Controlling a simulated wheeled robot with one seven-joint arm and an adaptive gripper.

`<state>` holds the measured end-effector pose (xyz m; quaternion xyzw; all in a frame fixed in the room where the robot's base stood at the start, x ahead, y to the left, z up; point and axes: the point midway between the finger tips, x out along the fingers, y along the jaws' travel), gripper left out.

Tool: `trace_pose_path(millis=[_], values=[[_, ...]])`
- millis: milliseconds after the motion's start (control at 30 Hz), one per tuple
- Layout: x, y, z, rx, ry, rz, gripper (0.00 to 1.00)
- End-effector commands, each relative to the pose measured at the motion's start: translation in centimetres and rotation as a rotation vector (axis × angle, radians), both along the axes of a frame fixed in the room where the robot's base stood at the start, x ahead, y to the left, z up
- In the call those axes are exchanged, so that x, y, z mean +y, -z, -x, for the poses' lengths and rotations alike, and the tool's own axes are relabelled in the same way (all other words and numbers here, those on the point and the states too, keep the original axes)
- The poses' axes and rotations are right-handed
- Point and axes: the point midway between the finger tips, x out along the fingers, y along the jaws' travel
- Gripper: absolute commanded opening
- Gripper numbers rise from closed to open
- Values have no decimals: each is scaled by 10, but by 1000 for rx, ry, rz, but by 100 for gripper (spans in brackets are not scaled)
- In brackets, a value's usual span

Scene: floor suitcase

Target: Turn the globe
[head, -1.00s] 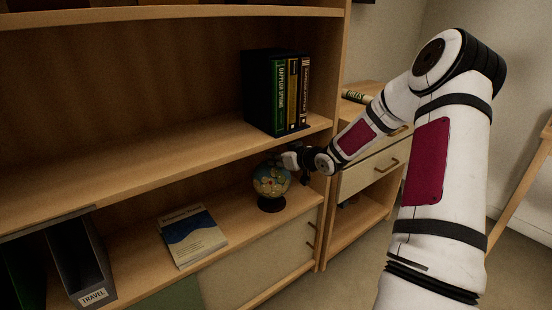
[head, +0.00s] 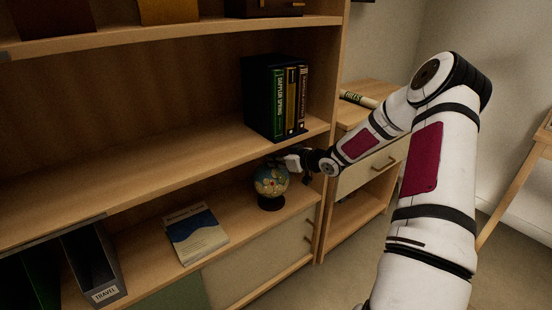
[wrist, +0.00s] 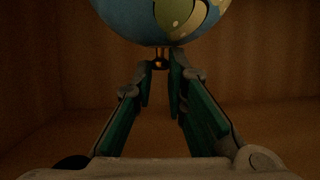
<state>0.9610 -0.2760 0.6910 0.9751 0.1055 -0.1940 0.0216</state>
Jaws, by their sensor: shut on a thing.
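The globe (head: 271,181), blue with yellowish land on a dark round base, stands on the lower shelf near its right end. In the wrist view, part of the globe (wrist: 140,18) fills the top edge, with a small brass knob (wrist: 158,64) beside it. My gripper (head: 288,161) reaches in from the right at the top of the globe. In the wrist view, the fingers of my gripper (wrist: 160,76) converge at the knob, shut on the globe there. The exact contact is dark and hard to make out.
A blue-and-white book (head: 196,234) lies left of the globe. A file box labelled TRAVEL (head: 92,268) stands farther left. The upper shelf board (head: 200,150) with several upright books (head: 285,100) is close above my gripper. A drawer cabinet (head: 366,165) stands to the right.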

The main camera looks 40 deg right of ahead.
Motion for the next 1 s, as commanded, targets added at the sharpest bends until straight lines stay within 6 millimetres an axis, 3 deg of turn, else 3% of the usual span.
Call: trace_pose_path(millis=[67, 100, 200, 633, 1000], values=[[0, -1, -1, -4, 1, 0, 0], [0, -1, -1, -4, 1, 0, 16], [0, -1, -1, -3, 1, 0, 32], [-3, -5, 9, 0, 2, 1, 32], [-17, -32, 73, -1, 3, 2, 32]])
